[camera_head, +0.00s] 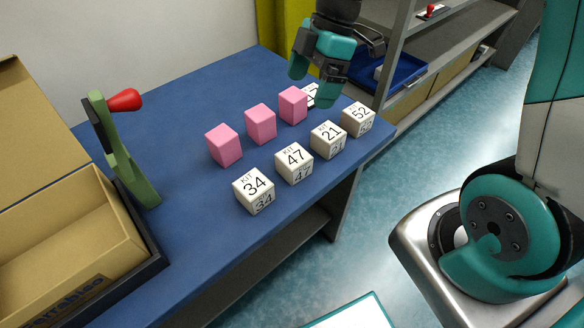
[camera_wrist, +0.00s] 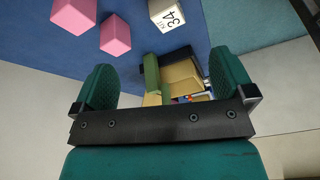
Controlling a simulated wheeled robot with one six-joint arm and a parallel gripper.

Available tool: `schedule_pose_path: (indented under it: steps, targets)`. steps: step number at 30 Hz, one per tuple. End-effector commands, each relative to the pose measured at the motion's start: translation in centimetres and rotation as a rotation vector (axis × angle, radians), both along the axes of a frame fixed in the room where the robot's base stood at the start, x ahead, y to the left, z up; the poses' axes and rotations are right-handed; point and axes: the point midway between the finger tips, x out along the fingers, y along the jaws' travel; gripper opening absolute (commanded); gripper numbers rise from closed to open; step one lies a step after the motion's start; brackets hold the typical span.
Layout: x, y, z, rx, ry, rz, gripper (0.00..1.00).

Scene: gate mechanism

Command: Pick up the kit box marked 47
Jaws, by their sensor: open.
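The kit box marked 47 (camera_head: 294,163) is a white cube with black print. It stands on the blue table top in the front row, between the boxes marked 34 (camera_head: 254,190) and 21 (camera_head: 328,139). My gripper (camera_head: 313,84) hangs over the table's far right part, behind the front row and apart from box 47, with its jaws open and empty. In the wrist view my gripper (camera_wrist: 165,86) shows both teal fingers spread, with nothing between them. Box 34 (camera_wrist: 167,14) shows at that view's top; I cannot see box 47 there.
Three pink cubes (camera_head: 260,123) stand behind the front row. Another white box (camera_head: 312,94), its number partly hidden, is by my gripper. Box 52 (camera_head: 358,118) is at the row's right end. A green red-knobbed lever (camera_head: 125,150) and a cardboard box (camera_head: 75,240) stand left.

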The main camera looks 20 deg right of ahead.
Motion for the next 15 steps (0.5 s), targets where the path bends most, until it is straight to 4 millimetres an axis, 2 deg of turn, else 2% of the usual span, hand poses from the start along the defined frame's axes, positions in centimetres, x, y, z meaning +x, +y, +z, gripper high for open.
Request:
schedule_pose_path:
  steps: [1,6,11,15]
  targets:
    - [1.1,-1.1,-1.8,0.010,-0.013,0.060,1.00]
    - [2.9,-3.0,-4.3,0.035,-0.062,0.213,1.00]
    - [2.9,-2.5,-6.3,0.041,-0.068,0.245,1.00]
    - [2.4,-1.3,-9.2,0.040,-0.066,0.245,1.00]
